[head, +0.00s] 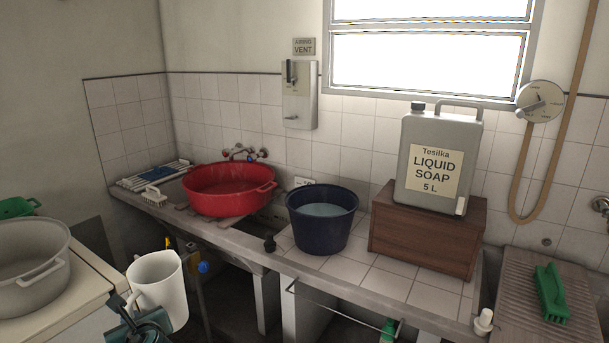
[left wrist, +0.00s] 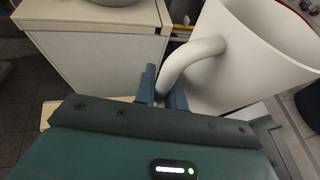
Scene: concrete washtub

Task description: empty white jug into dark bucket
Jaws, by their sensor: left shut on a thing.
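The white jug (head: 160,287) is upright at the lower left of the head view, in front of the counter. My left gripper (head: 129,304) is shut on its handle. In the left wrist view the fingers (left wrist: 162,92) close around the lower end of the handle, and the jug (left wrist: 250,60) fills the upper right. What the jug holds cannot be seen. The dark bucket (head: 321,228) stands upright on the tiled counter, right of and beyond the jug, with pale bluish liquid inside. My right gripper is not in view.
A red basin (head: 228,189) stands left of the bucket. A wooden box (head: 425,238) with a grey soap canister (head: 437,160) stands to its right. A grey pot (head: 33,275) sits on the left cabinet. A green brush (head: 551,292) lies far right.

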